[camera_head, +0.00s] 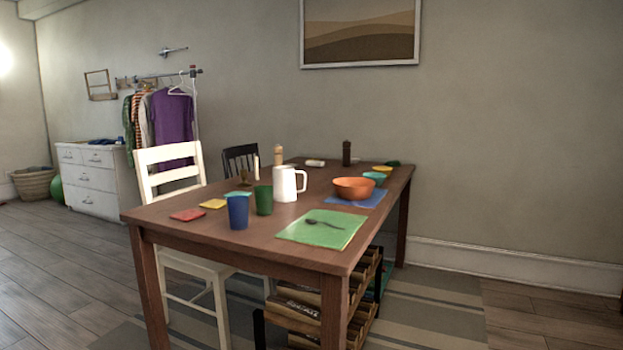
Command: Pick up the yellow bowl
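The yellow bowl (382,169) is small and sits near the far right edge of the brown wooden table (190,227). It stands just behind a teal bowl (374,177), which hides part of its lower front. A larger orange bowl (353,188) is nearer, on a blue mat (366,201). My gripper does not show in the head view.
A white mug (286,183), green cup (263,200) and blue cup (238,211) stand mid-table. A green mat (322,229) with a dark spoon lies in front. A dark pepper mill (346,153) stands behind. White chair (168,156) is left; floor at right is open.

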